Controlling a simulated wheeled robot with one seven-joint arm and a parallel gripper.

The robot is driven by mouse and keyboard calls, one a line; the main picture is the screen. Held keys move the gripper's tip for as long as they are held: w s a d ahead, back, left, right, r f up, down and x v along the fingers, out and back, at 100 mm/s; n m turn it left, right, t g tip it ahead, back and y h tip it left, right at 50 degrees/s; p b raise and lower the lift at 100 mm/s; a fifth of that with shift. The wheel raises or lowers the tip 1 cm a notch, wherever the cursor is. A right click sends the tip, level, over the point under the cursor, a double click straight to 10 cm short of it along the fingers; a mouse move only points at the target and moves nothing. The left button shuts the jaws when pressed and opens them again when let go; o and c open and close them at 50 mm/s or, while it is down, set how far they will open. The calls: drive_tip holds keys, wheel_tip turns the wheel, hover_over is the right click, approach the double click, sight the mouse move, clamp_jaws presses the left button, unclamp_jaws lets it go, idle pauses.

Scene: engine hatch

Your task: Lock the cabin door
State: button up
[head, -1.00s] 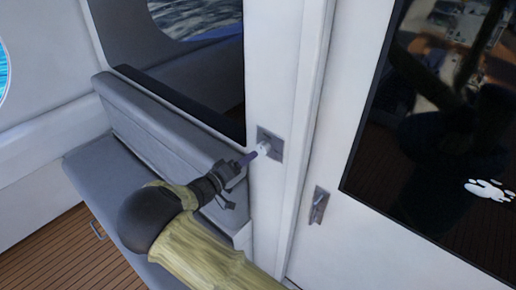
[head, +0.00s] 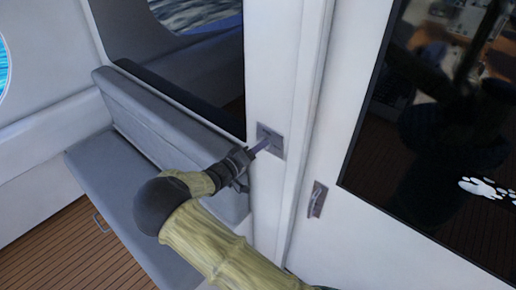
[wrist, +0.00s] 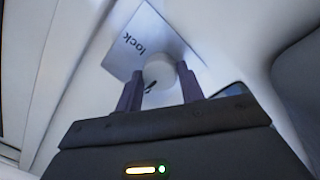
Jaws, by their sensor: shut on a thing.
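The lock is a metal plate (head: 275,151) on the white door post, left of the cabin door (head: 345,235). In the wrist view the plate (wrist: 124,62) carries the word "lock" and a round white knob (wrist: 159,70). My gripper (head: 260,147) reaches up to the plate in the head view. In the wrist view my gripper (wrist: 160,90) has a purple finger on each side of the knob and is shut on it. The fingers cover part of the knob in the head view. The door has a dark glass pane and a small metal handle (head: 317,199).
A grey cushioned bench (head: 130,190) stands at the left, below a dark window (head: 200,60). The wooden plank floor (head: 60,250) is bare at the lower left. The door frame stands close to the right of my gripper.

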drive_tip(key=shift+o, duration=0.2)
drive_tip(key=shift+f+m+b, duration=0.1)
drive_tip(key=shift+m+b, duration=0.3)
drive_tip(key=shift+b, duration=0.25)
drive_tip(key=m+b, duration=0.2)
drive_tip(key=b, duration=0.1)
drive_tip(key=shift+f+m, duration=0.1)
drive_tip(key=shift+m, duration=0.2)
drive_tip(key=m+b, duration=0.5)
drive_tip(key=shift+y, duration=0.4)
drive_tip(key=shift+c, duration=0.2)
drive_tip(key=m+b, duration=0.4)
drive_tip(key=b, duration=0.1)
drive_tip(key=m+y+b, duration=0.1)
drive_tip(key=m+b, duration=0.3)
drive_tip(key=b, duration=0.1)
drive_tip(key=shift+r+m+b, duration=0.2)
drive_tip(key=shift+m+b, duration=0.1)
drive_tip(key=shift+b, duration=0.05)
drive_tip(key=shift+o, duration=0.2)
drive_tip(key=o, duration=1)
drive_tip(key=shift+d+r, duration=0.1)
drive_tip(key=shift+c, duration=0.2)
drive_tip(key=shift+w, duration=0.1)
